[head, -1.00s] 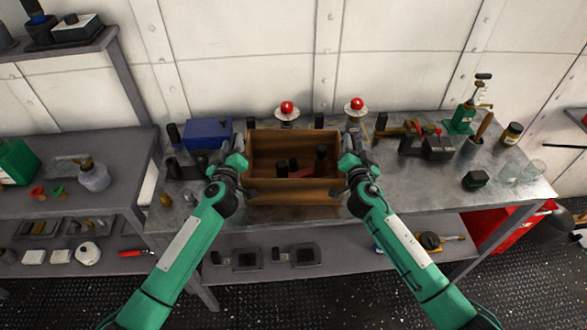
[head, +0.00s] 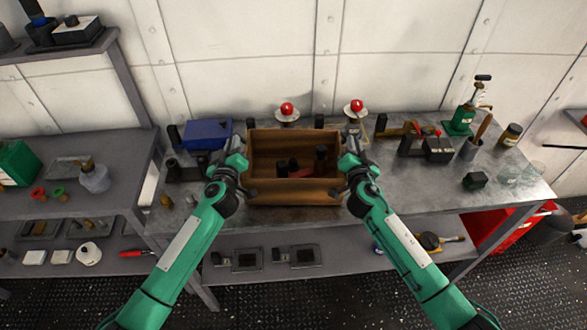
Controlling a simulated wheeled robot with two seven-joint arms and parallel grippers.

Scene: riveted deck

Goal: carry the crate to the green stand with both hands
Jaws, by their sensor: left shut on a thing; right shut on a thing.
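The crate (head: 292,193) is an open brown box at the middle of the metal bench. It holds dark items and a red one. My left gripper (head: 243,163) is shut on the crate's left side. My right gripper (head: 344,162) is shut on its right side. The fingertips are partly hidden by the wrists. I cannot tell whether the crate's bottom touches the bench.
A blue box (head: 207,134) stands left of the crate. Two red-topped items (head: 287,109) stand behind it. Bench surface (head: 420,185) right of my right gripper is clear.

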